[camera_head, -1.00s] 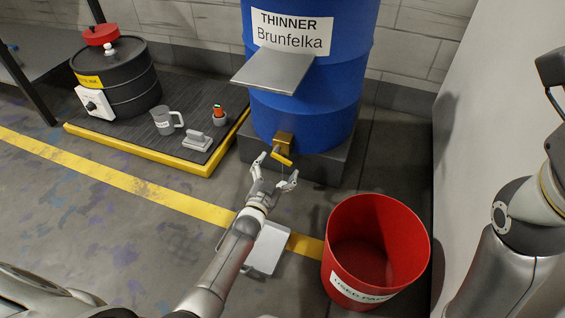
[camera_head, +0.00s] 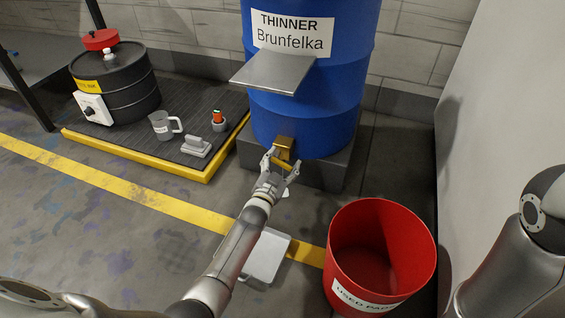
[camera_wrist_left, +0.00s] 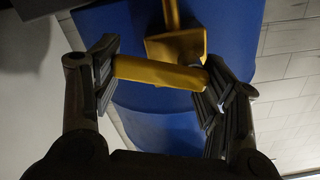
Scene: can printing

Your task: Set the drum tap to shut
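The blue drum (camera_head: 305,110), labelled THINNER Brunfelka, carries a brass tap (camera_head: 285,143) low on its front. The tap's yellow handle (camera_head: 283,162) lies crosswise, slightly tilted. My left gripper (camera_head: 283,157) is at the tap, with one finger at each end of the handle. In the left wrist view the yellow handle (camera_wrist_left: 160,72) spans the gap between the spread finger pads of the left gripper (camera_wrist_left: 160,80). The pads are at or very near its ends; I cannot tell whether both touch. My right gripper is out of view; only my right arm shows.
A red bin (camera_head: 350,260) stands right of my left arm. A white tray (camera_head: 268,257) lies on the floor beneath the arm. A grey shelf plate (camera_head: 273,72) juts out above the tap. A yellow-edged platform (camera_head: 140,150) at left holds a black drum (camera_head: 120,85) and a mug (camera_head: 163,125).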

